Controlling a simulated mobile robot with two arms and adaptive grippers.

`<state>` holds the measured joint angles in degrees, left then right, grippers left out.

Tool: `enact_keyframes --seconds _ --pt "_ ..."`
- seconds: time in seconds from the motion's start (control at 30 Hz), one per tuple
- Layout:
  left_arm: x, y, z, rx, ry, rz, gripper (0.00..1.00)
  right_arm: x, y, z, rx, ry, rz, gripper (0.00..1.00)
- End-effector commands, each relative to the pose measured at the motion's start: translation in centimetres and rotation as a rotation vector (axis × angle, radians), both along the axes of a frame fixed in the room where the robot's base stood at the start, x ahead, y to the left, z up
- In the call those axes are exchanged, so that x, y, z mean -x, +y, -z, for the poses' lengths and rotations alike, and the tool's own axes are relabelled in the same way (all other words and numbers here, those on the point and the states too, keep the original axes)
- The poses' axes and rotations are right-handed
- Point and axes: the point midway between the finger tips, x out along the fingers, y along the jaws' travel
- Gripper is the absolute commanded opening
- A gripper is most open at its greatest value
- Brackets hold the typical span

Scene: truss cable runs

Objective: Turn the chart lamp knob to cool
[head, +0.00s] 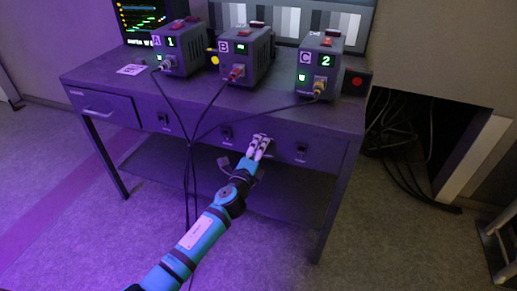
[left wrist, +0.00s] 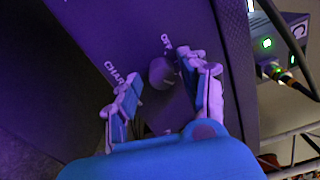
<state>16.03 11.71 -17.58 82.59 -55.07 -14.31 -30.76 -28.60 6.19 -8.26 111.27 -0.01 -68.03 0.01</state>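The chart lamp knob (left wrist: 162,73) is a dark round knob on the desk's front panel in the left wrist view. White lettering starting "CHAR" is beside it, and letters that look like "OF" are above. My left gripper (left wrist: 160,80) is open, with one finger on each side of the knob. The right-hand finger is close to the knob; I cannot tell if it touches. A gap shows on the other side. In the head view my left gripper (head: 261,140) is at the desk front and hides the knob. The knob's pointer and cool mark cannot be read. My right gripper is not in view.
The desk (head: 300,120) carries three grey boxes marked A (head: 180,50), B (head: 245,55) and C (head: 320,65). Their cables hang over the front edge near my arm. Small switches (head: 227,134) line the front. The floor before the desk is mostly clear.

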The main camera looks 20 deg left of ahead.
Motion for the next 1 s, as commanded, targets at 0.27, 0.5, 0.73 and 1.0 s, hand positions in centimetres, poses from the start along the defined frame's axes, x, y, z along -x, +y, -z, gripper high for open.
enact_keyframes --seconds 0.27,0.5,0.73,1.0 --pt "0.0 0.1 -0.1 0.002 -0.002 -0.002 0.50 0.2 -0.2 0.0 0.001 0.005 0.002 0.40" --pt "2.5 0.2 0.0 0.000 -0.001 0.000 0.50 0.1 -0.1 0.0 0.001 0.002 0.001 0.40" --pt "7.6 0.3 0.0 0.002 0.001 0.000 0.50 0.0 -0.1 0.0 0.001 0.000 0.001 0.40" --pt "11.4 0.4 0.0 0.001 0.000 -0.001 0.50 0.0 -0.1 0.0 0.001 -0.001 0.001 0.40"
